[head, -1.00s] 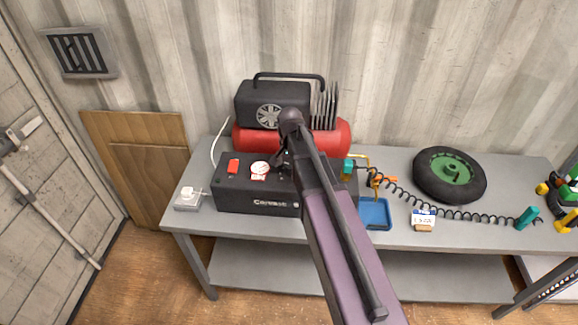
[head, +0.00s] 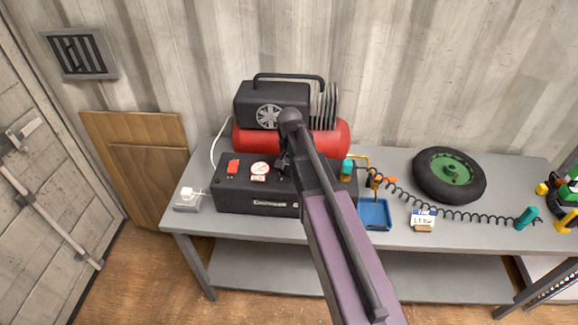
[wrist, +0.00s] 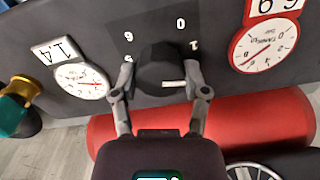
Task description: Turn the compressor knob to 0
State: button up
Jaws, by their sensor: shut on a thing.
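The compressor's black control box (head: 258,207) stands at the front left of the grey table. Its black knob (wrist: 160,68) shows in the wrist view. A white pointer mark (wrist: 173,84) on the knob lies toward the right, below the printed 1. The printed 0 (wrist: 180,23) is above the knob, slightly right, and other digits are at its left. My gripper (wrist: 160,84) is shut on the knob, one finger on each side. In the head view my arm hides the knob.
A round red-rimmed tank gauge (wrist: 262,43) is right of the knob, and a white gauge (wrist: 82,80) is left. The red tank (head: 340,138) is behind the box. A blue tray (head: 374,213), coiled hose (head: 450,213) and wheel (head: 449,177) are to the right.

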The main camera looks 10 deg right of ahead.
jog(key=n, duration=1.1)
dwell(0.6)
jog(key=o, duration=1.1)
jog(key=shift+o, duration=0.2)
jog(key=shift+r, duration=0.1)
